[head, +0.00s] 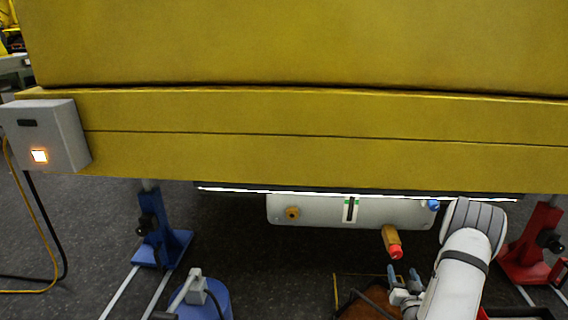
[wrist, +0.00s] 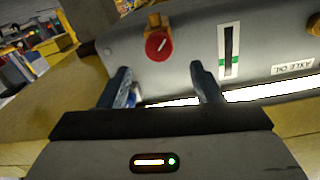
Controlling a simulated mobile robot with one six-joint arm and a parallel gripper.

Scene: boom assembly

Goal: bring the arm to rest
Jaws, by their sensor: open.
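My gripper (head: 405,273) is at the lower right of the head view, below the yellow boom, at the end of my white arm. Its two blue-grey fingers are apart. In the wrist view my gripper (wrist: 163,84) has nothing between its fingers. Just beyond the fingertips is a red-ended yellow valve (wrist: 158,46) on the grey axle oil tank (wrist: 190,25). The fingers look clear of the valve. In the head view the valve (head: 391,240) hangs below the tank (head: 320,210), a little above the gripper.
The yellow boom (head: 300,115) spans the scene above my arm. A blue stand (head: 163,245) is at left and a red stand (head: 532,245) at right, close to my arm. A grey box (head: 55,135) with a lit button is at left. Dark floor (head: 250,250) lies open between.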

